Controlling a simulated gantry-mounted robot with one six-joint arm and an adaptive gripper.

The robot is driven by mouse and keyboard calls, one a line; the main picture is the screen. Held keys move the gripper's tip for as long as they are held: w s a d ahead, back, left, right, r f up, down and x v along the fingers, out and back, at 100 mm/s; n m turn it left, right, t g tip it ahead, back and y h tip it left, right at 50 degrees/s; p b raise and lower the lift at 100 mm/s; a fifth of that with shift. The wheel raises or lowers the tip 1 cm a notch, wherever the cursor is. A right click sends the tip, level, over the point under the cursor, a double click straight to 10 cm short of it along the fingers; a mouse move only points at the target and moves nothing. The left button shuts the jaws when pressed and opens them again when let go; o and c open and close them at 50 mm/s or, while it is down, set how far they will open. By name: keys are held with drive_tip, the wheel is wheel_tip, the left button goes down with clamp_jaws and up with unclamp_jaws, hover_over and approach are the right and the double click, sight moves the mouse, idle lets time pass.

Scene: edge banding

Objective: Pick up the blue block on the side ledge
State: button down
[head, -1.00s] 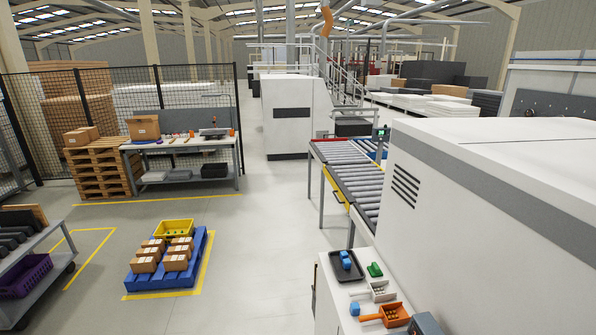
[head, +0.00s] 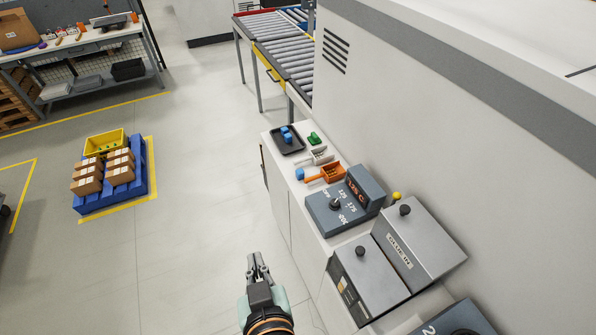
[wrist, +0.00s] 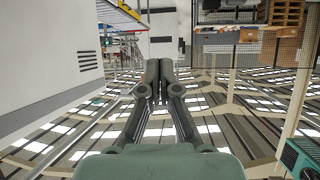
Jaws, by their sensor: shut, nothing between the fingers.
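In the head view a small blue block (head: 300,174) rests on the white side ledge (head: 283,162), left of an orange scoop (head: 325,174). More blue blocks (head: 287,134) lie in a black tray (head: 287,141) farther back on the ledge. My gripper (head: 257,259) is in the lower middle, left of the ledge and apart from all blocks. Its fingers are together and empty. In the wrist view the shut fingers (wrist: 159,82) show, with no block in sight.
A white scoop (head: 318,156) and a green block (head: 314,138) share the ledge. Nearer stand a grey control box (head: 345,203) and grey metal boxes (head: 372,272). A tall white machine wall (head: 420,130) rises on the right. The floor to the left is clear up to a blue pallet (head: 98,200).

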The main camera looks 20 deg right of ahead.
idle(0.4)
drive_tip(key=c, duration=0.6)
unclamp_jaws()
drive_tip(key=shift+c, duration=0.2)
